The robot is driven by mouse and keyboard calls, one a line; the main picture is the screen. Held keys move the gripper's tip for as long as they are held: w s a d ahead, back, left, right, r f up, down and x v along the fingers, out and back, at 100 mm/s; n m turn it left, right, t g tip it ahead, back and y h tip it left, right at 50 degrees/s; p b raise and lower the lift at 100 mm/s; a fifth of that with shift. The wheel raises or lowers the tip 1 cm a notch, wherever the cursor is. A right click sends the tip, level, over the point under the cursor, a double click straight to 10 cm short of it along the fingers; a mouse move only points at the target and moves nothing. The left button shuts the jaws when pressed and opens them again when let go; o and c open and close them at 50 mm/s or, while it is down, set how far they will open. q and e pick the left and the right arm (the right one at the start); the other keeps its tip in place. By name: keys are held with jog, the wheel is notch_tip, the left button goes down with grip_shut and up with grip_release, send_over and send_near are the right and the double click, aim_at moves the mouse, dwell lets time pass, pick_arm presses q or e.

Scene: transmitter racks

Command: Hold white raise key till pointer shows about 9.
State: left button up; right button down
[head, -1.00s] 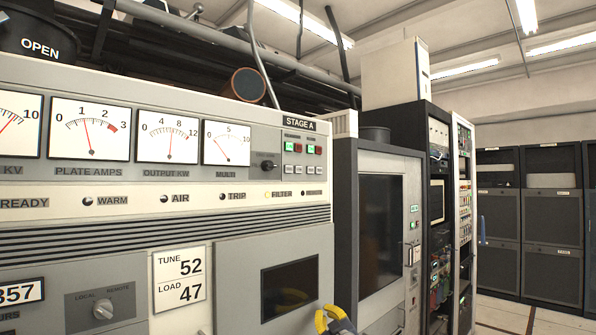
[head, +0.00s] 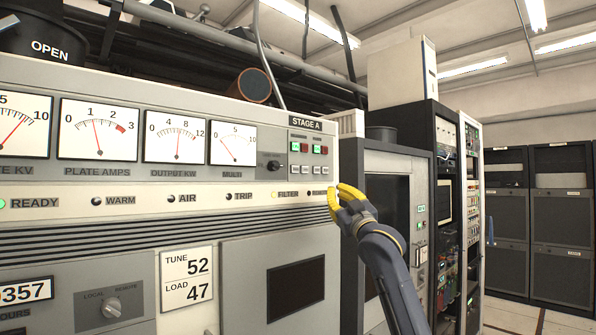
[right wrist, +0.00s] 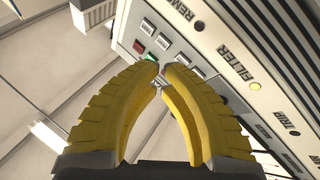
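The OUTPUT KW meter (head: 176,132) is on the grey cabinet face. A row of small white keys (head: 304,169) sits below green and red buttons under the STAGE A label. My right gripper (head: 334,189) has yellow fingers and is just right of and below these keys in the head view. In the right wrist view its fingertips (right wrist: 161,68) meet or nearly meet, with nothing seen between them, overlapping the key block. White keys (right wrist: 163,42) show beyond them. Contact cannot be told. My left gripper is in neither view.
A dark knob (head: 274,166) sits left of the keys. A row of lamps, including FILTER (head: 274,194), runs below. The PLATE AMPS meter (head: 98,130) is further left. A dark-windowed cabinet (head: 388,160) stands to the right, behind my right arm.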

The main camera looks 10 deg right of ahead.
jog(key=s+a+r+n+y, duration=0.1)
jog(key=s+a+r+y, duration=0.2)
jog(key=r, duration=0.6)
jog(key=shift+s+a, duration=0.2)
jog(key=shift+a, duration=0.3)
jog(key=shift+w, duration=0.1)
send_near(297, 157)
jog(key=shift+d+r+x, duration=0.1)
jog(key=shift+r+x, duration=0.05)
jog(key=shift+x, duration=1)
jog(key=shift+d+r+x, duration=0.1)
jog(key=shift+r+x, duration=0.1)
jog(key=shift+x, duration=1)
jog(key=shift+w+a, duration=0.4)
jog(key=shift+w, duration=0.15)
dwell(3.3)
